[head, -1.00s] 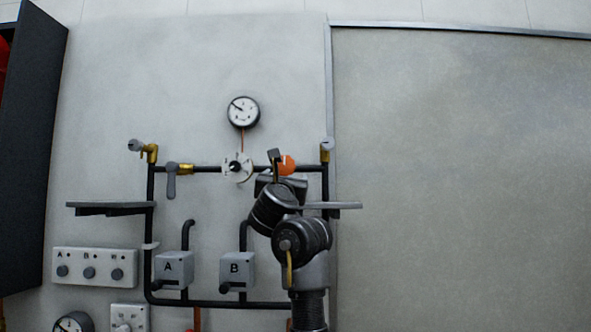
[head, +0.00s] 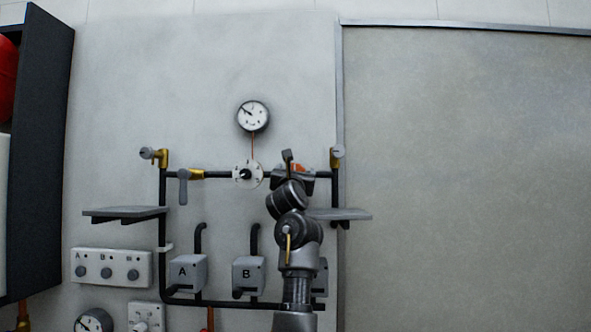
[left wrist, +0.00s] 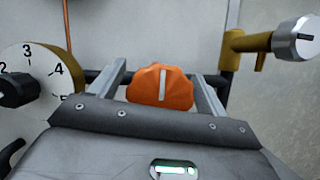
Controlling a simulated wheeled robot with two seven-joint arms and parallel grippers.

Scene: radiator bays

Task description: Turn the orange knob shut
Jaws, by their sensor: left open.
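The orange knob (left wrist: 160,87) sits on the dark pipe, with a white mark running nearly upright on its face. In the head view the knob (head: 298,167) is mostly hidden behind my left gripper (head: 296,175). In the left wrist view my left gripper (left wrist: 158,90) is open, with one finger on each side of the knob. Small or no gaps show between the fingers and the knob; I cannot tell whether they touch. My right gripper is not in view.
A white numbered dial (left wrist: 28,75) with a black pointer is left of the knob. A brass valve with a grey cap (left wrist: 292,40) is at the right. Grey shelves (head: 125,213) stick out on both sides. A round gauge (head: 253,116) hangs above; the wall panel at right is bare.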

